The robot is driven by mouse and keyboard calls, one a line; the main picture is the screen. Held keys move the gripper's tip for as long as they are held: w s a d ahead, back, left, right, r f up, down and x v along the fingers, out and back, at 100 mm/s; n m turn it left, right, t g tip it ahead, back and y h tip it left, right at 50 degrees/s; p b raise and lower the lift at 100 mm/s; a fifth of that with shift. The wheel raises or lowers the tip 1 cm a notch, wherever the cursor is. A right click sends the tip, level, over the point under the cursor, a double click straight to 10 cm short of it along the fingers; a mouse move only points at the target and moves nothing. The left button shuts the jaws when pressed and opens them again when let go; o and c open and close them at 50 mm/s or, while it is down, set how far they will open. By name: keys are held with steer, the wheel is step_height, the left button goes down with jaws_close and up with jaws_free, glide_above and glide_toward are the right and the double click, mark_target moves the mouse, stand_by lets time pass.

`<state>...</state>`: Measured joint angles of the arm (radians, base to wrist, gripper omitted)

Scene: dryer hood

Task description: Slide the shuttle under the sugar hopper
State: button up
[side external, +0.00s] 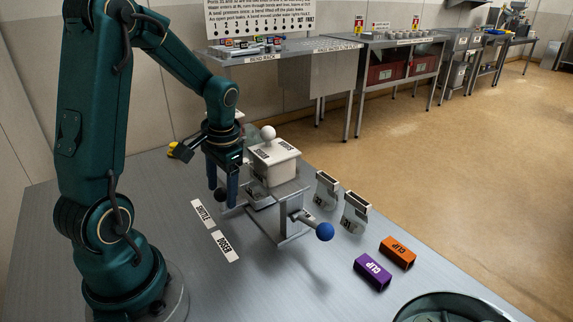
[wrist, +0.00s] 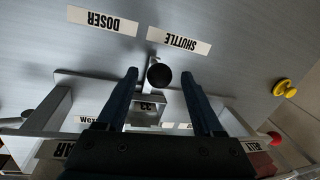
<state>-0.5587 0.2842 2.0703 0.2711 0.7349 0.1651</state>
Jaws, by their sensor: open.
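The shuttle's black round knob (side external: 221,195) sits at the near-left end of the metal frame, by the SHUTTLE label. My gripper (side external: 222,190) points down over it with blue fingers apart. In the wrist view the black knob (wrist: 159,76) lies between the open fingertips, with a gap on each side. The sugar hopper (side external: 274,163) is a white box with a white ball on its lid, standing on the frame right of my gripper. The shuttle's body is mostly hidden under my gripper and the frame, so I cannot tell its exact position beneath the hopper.
SHUTTLE (side external: 202,214) and DOSER (side external: 225,246) labels lie on the table. A blue ball handle (side external: 325,231) sticks out at the front right. A yellow knob (wrist: 285,88) is off to one side.

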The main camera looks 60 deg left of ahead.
steer(key=shift+w+d+r, duration=0.1)
steer(key=shift+d+r, duration=0.15)
steer(key=shift+r, duration=1)
steer(key=shift+d+r, duration=0.2)
steer(key=shift+r, duration=1.05)
